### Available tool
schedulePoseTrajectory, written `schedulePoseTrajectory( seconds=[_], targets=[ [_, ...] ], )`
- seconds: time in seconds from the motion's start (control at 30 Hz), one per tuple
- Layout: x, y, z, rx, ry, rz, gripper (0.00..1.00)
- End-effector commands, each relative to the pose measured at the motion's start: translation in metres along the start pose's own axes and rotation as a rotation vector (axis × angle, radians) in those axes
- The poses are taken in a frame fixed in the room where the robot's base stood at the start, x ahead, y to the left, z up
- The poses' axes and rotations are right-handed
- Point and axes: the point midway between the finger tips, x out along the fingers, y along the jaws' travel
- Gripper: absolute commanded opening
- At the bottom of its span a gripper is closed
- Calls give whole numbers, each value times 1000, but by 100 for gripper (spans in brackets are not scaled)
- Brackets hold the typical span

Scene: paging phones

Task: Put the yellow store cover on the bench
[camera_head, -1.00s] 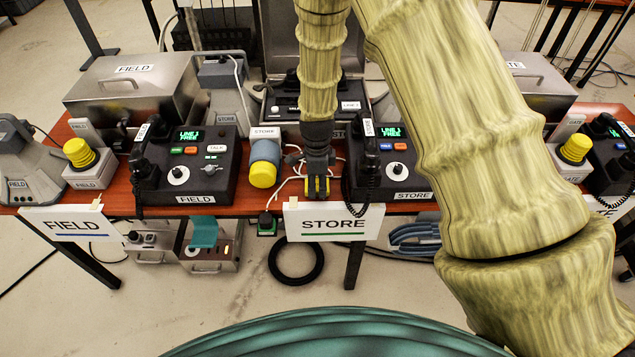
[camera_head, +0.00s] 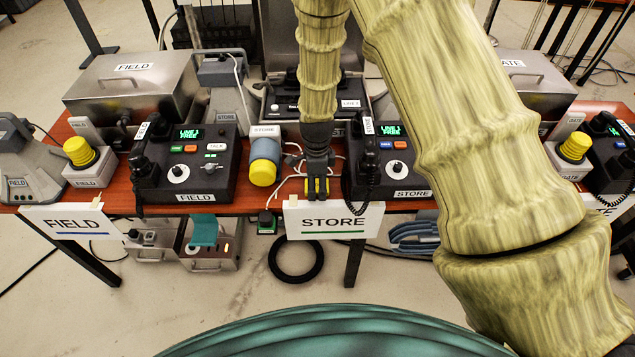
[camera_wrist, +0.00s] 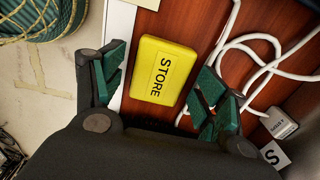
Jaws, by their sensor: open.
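The yellow store cover (camera_wrist: 163,71) is a flat yellow block with STORE on its face. In the wrist view it lies on the red-brown bench (camera_wrist: 204,22) by the white front edge. My gripper (camera_wrist: 160,62) is open, with one green-padded finger on each side of the cover and gaps between. In the head view my gripper (camera_head: 318,178) points down at the bench front above the STORE sign, and bits of the yellow cover (camera_head: 311,187) show around its dark fingers. Whether the fingers reach down to the cover's height is hard to tell.
The STORE phone (camera_head: 405,172) stands close right of my gripper. A grey-blue cylinder with a yellow end (camera_head: 263,168) and the FIELD phone (camera_head: 196,165) stand to the left. White cables (camera_wrist: 262,55) lie right beside the cover. The STORE sign (camera_head: 333,220) hangs at the bench front.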

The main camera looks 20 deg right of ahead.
Motion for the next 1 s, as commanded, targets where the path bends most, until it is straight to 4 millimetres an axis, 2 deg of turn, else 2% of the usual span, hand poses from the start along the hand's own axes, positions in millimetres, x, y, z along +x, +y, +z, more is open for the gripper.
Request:
schedulePoseTrajectory(
  seconds=[0.17,0.8,1.0],
  targets=[
    [-12,0,0,0,0,-1,73],
    [-97,-1,0,0,0,-3,73],
    [-115,0,0,0,0,-1,73]
  ],
)
